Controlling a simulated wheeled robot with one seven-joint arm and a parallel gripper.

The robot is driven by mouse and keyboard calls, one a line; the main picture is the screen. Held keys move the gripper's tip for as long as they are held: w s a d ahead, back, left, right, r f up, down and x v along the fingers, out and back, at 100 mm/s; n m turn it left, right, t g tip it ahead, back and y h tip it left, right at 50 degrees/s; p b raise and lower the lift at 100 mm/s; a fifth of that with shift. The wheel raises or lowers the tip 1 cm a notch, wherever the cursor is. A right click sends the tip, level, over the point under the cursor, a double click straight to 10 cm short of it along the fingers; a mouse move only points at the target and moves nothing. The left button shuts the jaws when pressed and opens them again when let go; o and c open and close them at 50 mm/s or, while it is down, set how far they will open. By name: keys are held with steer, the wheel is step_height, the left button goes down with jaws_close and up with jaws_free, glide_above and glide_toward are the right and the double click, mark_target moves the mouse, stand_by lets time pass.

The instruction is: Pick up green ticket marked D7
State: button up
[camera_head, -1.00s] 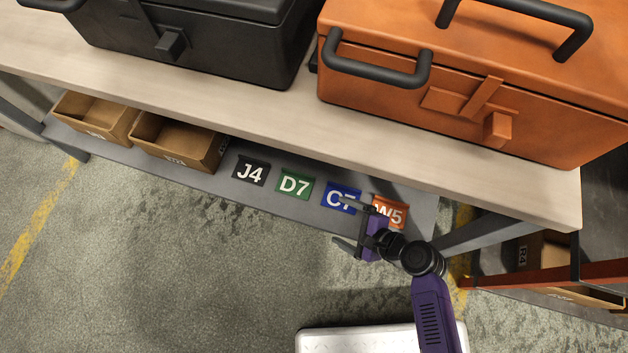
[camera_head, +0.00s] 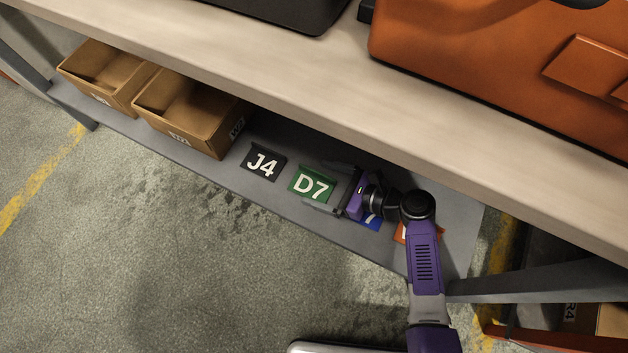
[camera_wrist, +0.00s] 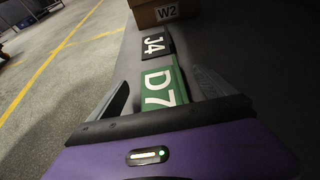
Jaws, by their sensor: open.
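The green ticket marked D7 (camera_head: 311,185) lies on the grey lower shelf (camera_head: 215,180), to the right of the black ticket marked J4 (camera_head: 262,163). My gripper (camera_head: 328,188) is open at the right side of the D7 ticket, its fingers pointing left. In the wrist view the D7 ticket (camera_wrist: 160,86) shows between the two spread fingers, with the near edge of the gripper covering its lower end. The head view does not show whether the fingers touch it.
A blue ticket (camera_head: 371,223) is mostly hidden under my gripper. An orange ticket (camera_head: 402,236) is partly behind my arm. Cardboard bins (camera_head: 185,130) stand at the shelf's left. The upper worktop (camera_head: 300,95) overhangs the shelf, with an orange toolbox (camera_head: 450,50) on it.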

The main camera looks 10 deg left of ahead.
mark_target(307, 183)
steer(key=b+x, duration=0.3)
steer(key=x, duration=0.1)
steer(key=shift+a+f, duration=0.15)
steer(key=shift+a, duration=0.25)
steer(key=c, duration=1.4)
steer(key=shift+c, duration=0.2)
